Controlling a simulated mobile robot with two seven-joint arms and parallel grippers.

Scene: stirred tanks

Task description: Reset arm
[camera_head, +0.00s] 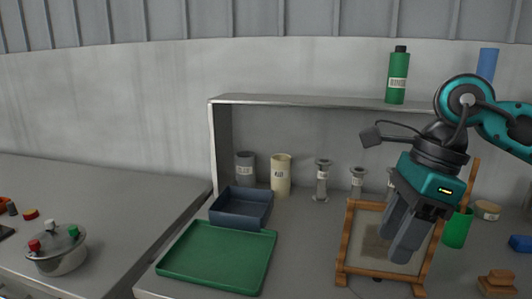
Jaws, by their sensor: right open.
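My right arm comes in from the right edge, teal and black. Its gripper (400,247) points down and is open and empty. It hangs in front of a wooden-framed panel (345,240) on the grey bench and hides part of it. I cannot tell how far the fingers are from the panel. My left gripper does not show.
A green tray (217,258) and a dark blue bin (241,207) stand left of the frame. A shelf (300,99) holds a green bottle (397,76). Cylinders stand beneath it. A steel pot (57,254) sits on the left bench. A green cup (457,230) stands right of the gripper.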

